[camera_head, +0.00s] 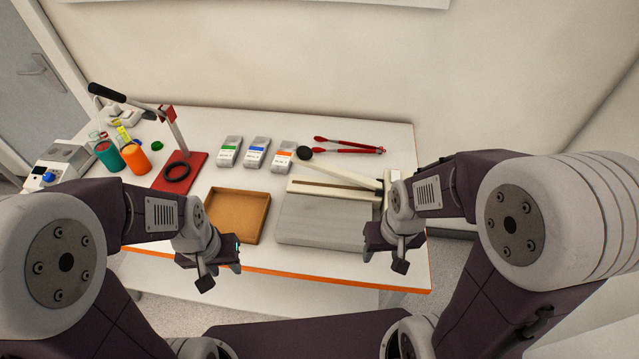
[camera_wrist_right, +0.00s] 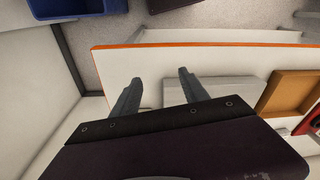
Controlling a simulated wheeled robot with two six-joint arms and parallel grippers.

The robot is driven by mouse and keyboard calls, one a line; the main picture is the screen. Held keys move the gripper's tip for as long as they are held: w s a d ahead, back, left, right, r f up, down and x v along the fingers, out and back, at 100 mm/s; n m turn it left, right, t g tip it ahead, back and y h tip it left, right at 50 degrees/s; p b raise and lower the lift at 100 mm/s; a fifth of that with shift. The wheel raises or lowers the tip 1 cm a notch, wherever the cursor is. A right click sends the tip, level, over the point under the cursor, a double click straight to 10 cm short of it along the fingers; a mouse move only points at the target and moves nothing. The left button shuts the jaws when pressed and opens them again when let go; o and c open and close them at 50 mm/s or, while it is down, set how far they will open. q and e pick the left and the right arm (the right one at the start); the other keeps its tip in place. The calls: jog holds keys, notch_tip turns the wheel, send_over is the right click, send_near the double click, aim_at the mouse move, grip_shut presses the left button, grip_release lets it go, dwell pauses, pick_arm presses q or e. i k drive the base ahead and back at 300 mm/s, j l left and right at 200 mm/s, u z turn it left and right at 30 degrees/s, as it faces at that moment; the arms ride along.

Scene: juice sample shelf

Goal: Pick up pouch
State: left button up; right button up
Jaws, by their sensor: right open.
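Three small white-grey pouches stand in a row at the back middle of the table in the head view: one with a green label (camera_head: 229,151), one with a blue label (camera_head: 256,153) and one with an orange label (camera_head: 284,157). My left gripper (camera_head: 212,268) is over the table's front edge, in front of the brown tray, with its fingers apart and nothing visible between them. My right gripper (camera_head: 393,255) is at the front right of the table, beside the grey board, open and empty. Its spread fingers also show in the right wrist view (camera_wrist_right: 158,88). Both grippers are well away from the pouches.
A brown tray (camera_head: 264,216) and a grey board (camera_head: 318,232) with a pale lever arm lie at the front. Red tongs (camera_head: 350,150) lie behind. A red-based press (camera_head: 185,178) and orange jar (camera_head: 134,158) stand left. A blue bin (camera_wrist_right: 75,8) shows on the floor.

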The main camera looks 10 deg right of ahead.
aim_at(257, 150)
jog(key=j+z, duration=0.4)
jog(key=j, duration=1.25)
jog(key=i, duration=0.4)
jog(key=z, duration=0.05)
